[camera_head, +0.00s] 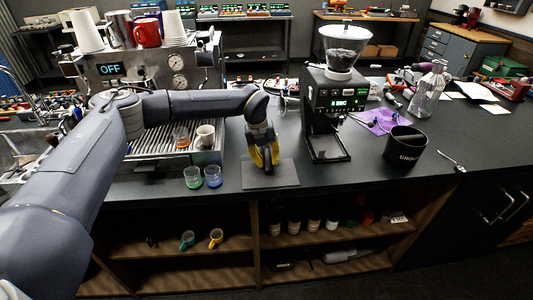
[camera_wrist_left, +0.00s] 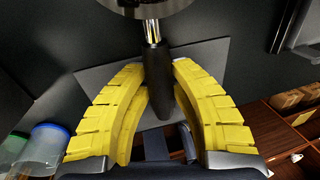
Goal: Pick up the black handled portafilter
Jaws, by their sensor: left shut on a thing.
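The black handled portafilter shows in the left wrist view, with its dark handle (camera_wrist_left: 155,75) between my yellow fingers and a bright metal neck and part of its round metal head at the top edge. My left gripper (camera_head: 265,158) is over the dark square mat (camera_head: 287,178) on the counter, fingers pointing down. In the left wrist view the gripper (camera_wrist_left: 161,88) is shut on the handle. In the head view the gripper mostly hides the portafilter; whether it touches the mat is unclear. My right gripper is not in view.
The grinder (camera_head: 328,110) stands right of the mat, with a black knock box (camera_head: 404,148) farther right. The espresso machine (camera_head: 110,70) is behind my left arm. The counter's front edge is close to the mat.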

